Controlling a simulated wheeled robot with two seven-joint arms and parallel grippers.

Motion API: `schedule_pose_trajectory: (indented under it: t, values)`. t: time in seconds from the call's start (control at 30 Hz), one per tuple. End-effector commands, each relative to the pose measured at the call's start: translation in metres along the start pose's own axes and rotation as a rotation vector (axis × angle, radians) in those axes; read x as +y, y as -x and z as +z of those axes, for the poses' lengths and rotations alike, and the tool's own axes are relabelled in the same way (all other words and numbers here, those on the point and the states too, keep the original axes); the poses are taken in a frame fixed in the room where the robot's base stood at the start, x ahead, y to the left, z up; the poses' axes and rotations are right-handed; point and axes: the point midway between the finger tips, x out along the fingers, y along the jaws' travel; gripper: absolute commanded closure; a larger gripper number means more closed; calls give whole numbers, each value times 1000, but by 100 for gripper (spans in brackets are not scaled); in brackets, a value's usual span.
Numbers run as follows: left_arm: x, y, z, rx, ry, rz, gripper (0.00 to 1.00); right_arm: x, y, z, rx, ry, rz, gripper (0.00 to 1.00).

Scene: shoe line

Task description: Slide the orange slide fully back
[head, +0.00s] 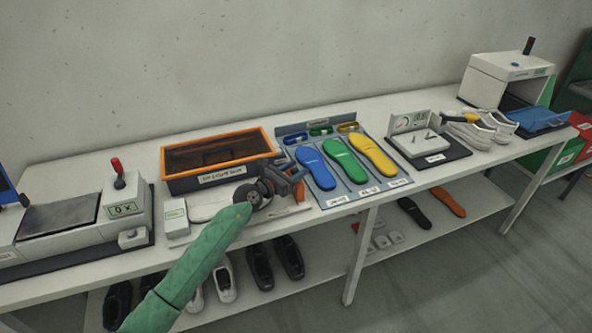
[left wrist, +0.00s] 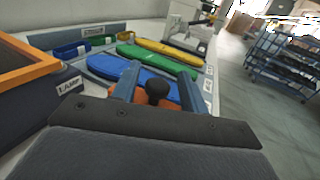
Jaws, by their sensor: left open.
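The orange slide (left wrist: 128,92) shows only in part in the left wrist view, between and behind my fingers. A black round knob (left wrist: 157,91) stands up in front of it. My left gripper (left wrist: 158,83) is open, with one blue-grey finger on each side of the knob. I cannot tell whether the fingers touch it. In the head view my left gripper (head: 294,178) is over the front part of the table, between the orange-rimmed box and the insole board. A small orange part (head: 299,193) shows beside it; my gripper hides most of what is there. My right gripper is not in view.
The orange-rimmed dark box (head: 172,187) stands behind and left of my gripper. The insole board (head: 337,202) with blue, green and yellow insoles lies close on the right. A small white box (head: 176,219) stands left. Several shoes are on the lower shelf (head: 327,254).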

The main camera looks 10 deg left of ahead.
Motion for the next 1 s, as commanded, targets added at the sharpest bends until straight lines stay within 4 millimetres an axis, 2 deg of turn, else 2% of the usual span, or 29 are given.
schedule_pose_trajectory:
  t: [0.1, 0.2, 0.5, 0.63, 1.0]
  values:
    - [0, 14, -3, 1, -1, 0, 56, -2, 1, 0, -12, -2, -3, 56]
    - [0, 29, -4, 2, -2, -1, 56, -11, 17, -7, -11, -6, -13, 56]
    - [-1, 66, -2, 0, -1, -1, 56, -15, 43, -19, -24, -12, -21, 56]
    - [-1, 72, -1, 1, 0, -1, 56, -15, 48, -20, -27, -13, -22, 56]
    - [-1, 72, -1, 1, 0, -1, 56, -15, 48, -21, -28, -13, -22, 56]
